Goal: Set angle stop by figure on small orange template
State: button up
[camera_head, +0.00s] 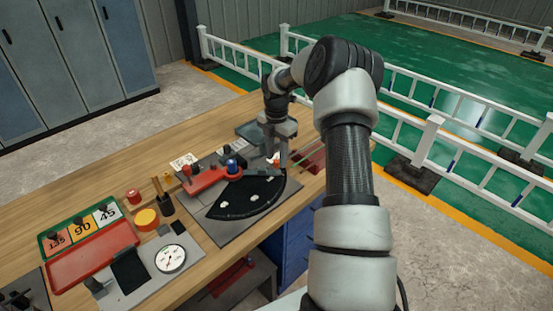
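Figure cards stand in a green tray (42,240) at the left: a red-orange one marked 135 (57,240), a yellow-orange one marked 90 (83,227) and a white one marked 45 (107,214). I cannot tell which is the small orange template. The bending fixture has a black fan-shaped plate (240,201) with pale marks, and a red arm (205,180) with a blue knob (232,166). My gripper (281,162) points down at the fixture's far right end, by a small red-and-white part (275,158). Its fingers are too small to judge; contact is unclear.
A red tray (95,258), a dial gauge (171,259), a yellow round tin (147,219) and a black pen cup (165,204) stand on the wooden bench (150,145). The bench's back left is clear.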

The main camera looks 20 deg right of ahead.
notch_tip(320, 180, up, 16)
dwell(0.3)
jog(key=shift+f, duration=0.1)
jog(key=s+a+r+m+t+h, duration=0.2)
jog(key=s+a+r+m, duration=0.7)
jog(key=s+a+r, duration=0.55)
jog(key=s+a+m+t+y, duration=0.1)
jog(key=s+a+m, duration=0.1)
jog(key=s+m, duration=0.4)
jog(key=s+a+f+m+t+y+p, duration=0.1)
jog(key=s+a+m+t, duration=0.1)
jog(key=s+m, duration=0.5)
jog(key=s, duration=0.6)
jog(key=shift+a+t, duration=0.3)
